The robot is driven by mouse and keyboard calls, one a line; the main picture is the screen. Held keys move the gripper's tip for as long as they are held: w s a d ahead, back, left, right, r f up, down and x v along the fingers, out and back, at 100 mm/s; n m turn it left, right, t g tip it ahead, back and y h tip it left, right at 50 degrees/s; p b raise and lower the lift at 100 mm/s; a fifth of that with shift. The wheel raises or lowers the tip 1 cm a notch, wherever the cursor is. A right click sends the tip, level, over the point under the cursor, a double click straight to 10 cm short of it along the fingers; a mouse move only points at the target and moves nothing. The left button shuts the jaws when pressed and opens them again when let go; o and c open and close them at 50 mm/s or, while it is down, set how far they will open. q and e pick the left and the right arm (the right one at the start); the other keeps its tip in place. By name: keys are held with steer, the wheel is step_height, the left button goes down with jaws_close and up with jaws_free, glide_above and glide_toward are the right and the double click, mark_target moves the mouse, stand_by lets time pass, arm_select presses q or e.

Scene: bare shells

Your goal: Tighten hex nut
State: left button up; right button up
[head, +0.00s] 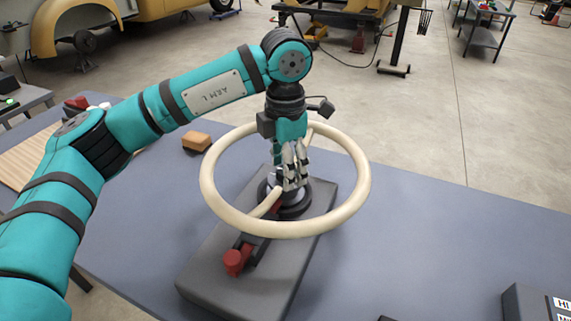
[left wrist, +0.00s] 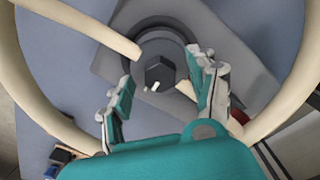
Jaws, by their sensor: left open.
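A cream steering wheel (head: 357,158) sits on a dark hub on a grey base plate (head: 240,282) on the table. In the left wrist view the dark hex nut (left wrist: 160,72) shows at the hub's centre, with a small white mark near it. My left gripper (head: 291,176) points down inside the wheel ring, over the hub. In the left wrist view its open fingers (left wrist: 163,88) stand on either side of the nut, apart from it as seen there. In the head view the fingers hide the nut. My right gripper is not in view.
A red-ended clamp or lever (head: 236,261) lies on the base plate in front of the wheel. An orange-brown block (head: 196,141) sits on the blue-grey table (head: 430,240) at the left. A dark box is at the lower right corner. The table right of the wheel is clear.

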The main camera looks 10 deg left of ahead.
arm_select(q)
step_height(320, 180, up, 12)
stand_by(0.4)
